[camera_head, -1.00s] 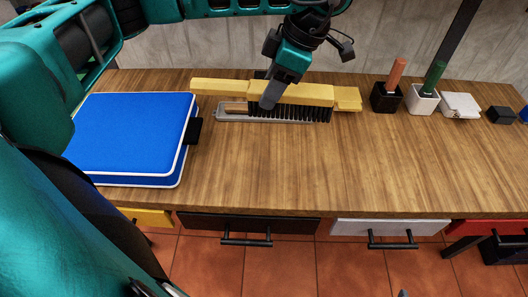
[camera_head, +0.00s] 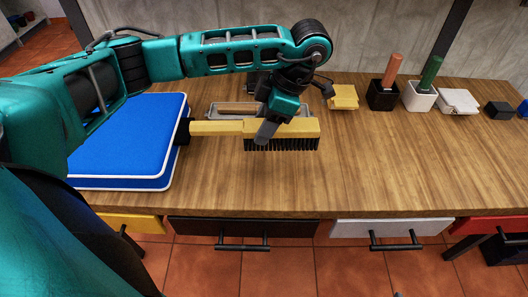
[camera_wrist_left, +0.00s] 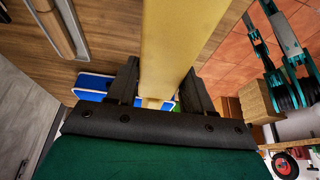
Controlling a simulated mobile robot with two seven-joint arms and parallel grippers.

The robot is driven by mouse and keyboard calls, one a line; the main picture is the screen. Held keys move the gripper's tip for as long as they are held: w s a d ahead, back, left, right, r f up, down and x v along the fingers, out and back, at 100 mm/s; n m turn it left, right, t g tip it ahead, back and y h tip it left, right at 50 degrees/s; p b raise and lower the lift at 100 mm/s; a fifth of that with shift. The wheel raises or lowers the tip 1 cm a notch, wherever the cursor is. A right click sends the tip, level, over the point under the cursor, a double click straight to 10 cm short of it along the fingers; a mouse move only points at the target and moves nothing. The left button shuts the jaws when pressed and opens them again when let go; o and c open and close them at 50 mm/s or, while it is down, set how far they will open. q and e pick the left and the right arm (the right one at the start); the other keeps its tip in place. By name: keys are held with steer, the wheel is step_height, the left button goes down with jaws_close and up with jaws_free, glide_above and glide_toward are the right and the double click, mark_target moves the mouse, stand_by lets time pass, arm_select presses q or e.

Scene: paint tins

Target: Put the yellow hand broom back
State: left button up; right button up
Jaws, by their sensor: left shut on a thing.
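The yellow hand broom (camera_head: 282,129) has a long handle pointing left and dark bristles pointing down. My left gripper (camera_head: 264,136) is shut on its yellow body and holds it over the wooden table, in front of a grey tray (camera_head: 297,111). The handle's end reaches the right edge of the blue pad. In the left wrist view the yellow broom (camera_wrist_left: 178,45) runs between the two dark fingers of my left gripper (camera_wrist_left: 163,88). I cannot tell how high the bristles are above the table. My right gripper does not show clearly in any view.
The grey tray holds a brown-handled thing (camera_head: 238,107). A small yellow block (camera_head: 343,97) stands right of it. A black holder (camera_head: 382,97) and a white holder (camera_head: 420,99) stand further right. The blue pad (camera_head: 125,140) lies at left. The table's front right is clear.

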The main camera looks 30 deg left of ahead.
mark_target(304, 133)
arm_select(q)
step_height(304, 133, down, 4)
steer(key=shift+r, duration=0.25)
steer(key=shift+f, duration=2)
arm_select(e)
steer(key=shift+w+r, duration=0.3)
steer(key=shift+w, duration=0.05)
arm_select(q)
steer(key=shift+f, duration=0.1)
steer(key=o, duration=1.2)
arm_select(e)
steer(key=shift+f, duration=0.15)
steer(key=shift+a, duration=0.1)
arm_select(q)
steer(key=v, duration=1.1)
steer(key=shift+w+r+p, duration=0.1)
steer(key=shift+r+p, duration=0.2)
steer(key=shift+w+d+r, duration=0.15)
steer(key=shift+d+r, duration=0.05)
steer(key=shift+r, duration=0.4)
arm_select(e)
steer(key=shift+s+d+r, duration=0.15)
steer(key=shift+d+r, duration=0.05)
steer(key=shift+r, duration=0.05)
